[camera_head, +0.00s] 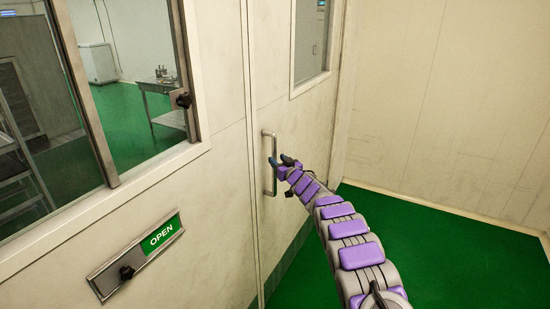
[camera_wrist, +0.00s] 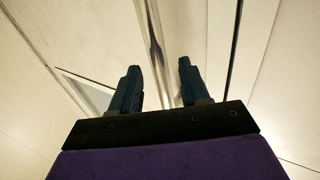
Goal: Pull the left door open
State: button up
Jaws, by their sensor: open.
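A pale door panel (camera_head: 292,130) with a small window stands upright, and no open gap shows at its edges. A vertical metal bar handle (camera_head: 265,178) is mounted near its left edge. My gripper (camera_head: 282,162) is at the handle's right side, at about mid-height. In the wrist view my gripper (camera_wrist: 158,82) has its two dark fingers apart, and a shiny upright bar (camera_wrist: 154,50), likely the handle, shows between and beyond them. I cannot tell whether a finger touches the bar.
Left of the door is a pale panel with a large window (camera_head: 135,100) and an OPEN sign plate (camera_head: 137,256) with a black knob. A blank wall (camera_head: 450,110) stands at the right. The green floor (camera_head: 440,255) is clear there.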

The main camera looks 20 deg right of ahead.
aim_at(275, 157)
jog(key=shift+w+a, duration=0.1)
jog(key=shift+w, duration=0.65)
jog(key=shift+w+a+r+p, duration=0.15)
jog(key=shift+w+p, duration=0.15)
jog(key=shift+w, duration=0.35)
jog(key=shift+w+d+f, duration=0.25)
jog(key=shift+w+d, duration=0.05)
jog(key=shift+w, duration=0.4)
jog(key=shift+c, duration=0.4)
grip_shut()
